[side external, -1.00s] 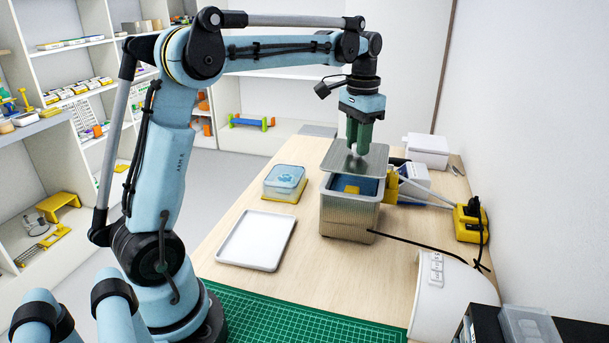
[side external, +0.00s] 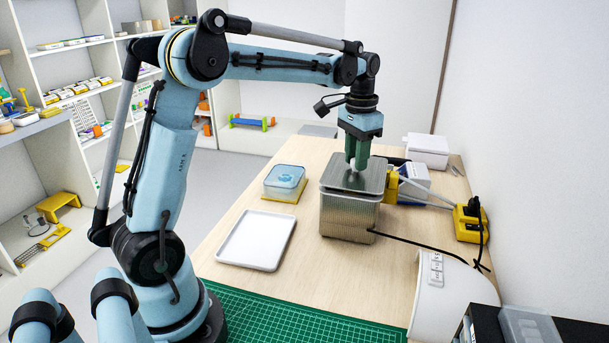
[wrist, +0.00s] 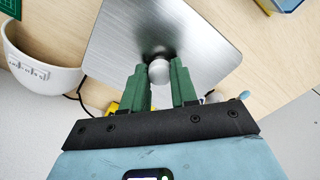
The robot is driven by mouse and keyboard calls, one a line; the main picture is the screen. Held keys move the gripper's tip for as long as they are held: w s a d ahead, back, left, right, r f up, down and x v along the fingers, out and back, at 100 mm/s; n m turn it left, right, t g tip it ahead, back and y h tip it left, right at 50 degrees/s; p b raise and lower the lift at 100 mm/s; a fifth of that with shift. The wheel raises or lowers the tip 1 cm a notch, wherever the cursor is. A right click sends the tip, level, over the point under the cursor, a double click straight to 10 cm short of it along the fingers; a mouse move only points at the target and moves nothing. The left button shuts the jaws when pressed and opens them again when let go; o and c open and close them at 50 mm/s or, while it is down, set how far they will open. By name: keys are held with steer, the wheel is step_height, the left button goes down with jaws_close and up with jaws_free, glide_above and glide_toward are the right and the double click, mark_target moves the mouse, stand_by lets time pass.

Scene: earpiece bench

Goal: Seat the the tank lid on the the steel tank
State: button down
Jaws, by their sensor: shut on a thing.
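The steel tank (side external: 348,216) stands upright on the wooden bench. The tank lid (side external: 340,178), a flat grey metal plate, lies over the tank's top and covers its opening. The tank is hidden there.
A yellow clamp-like part (side external: 391,187) with cables is at the tank's right side. A white tray (side external: 256,240) and a clear box with a blue lid (side external: 285,178) are to the left. A black cable (side external: 420,243) runs right from the tank. A white curved object (side external: 450,290) stands front right.

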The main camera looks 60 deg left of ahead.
steer(key=shift+f, duration=0.5)
steer(key=c, duration=0.8)
jaws_free()
step_height(320, 180, up, 12)
steer(key=s+d+f+t, duration=0.2)
steer(key=s+d+f, duration=0.2)
steer(key=s, duration=0.1)
steer(key=s+d+f+t, duration=0.2)
steer(key=s+d+f, duration=0.2)
steer(key=s, duration=0.1)
steer(key=s+d+f+t, duration=0.3)
steer(key=s+d+f, duration=0.1)
steer(key=s, duration=0.1)
steer(key=shift+d+f, duration=0.35)
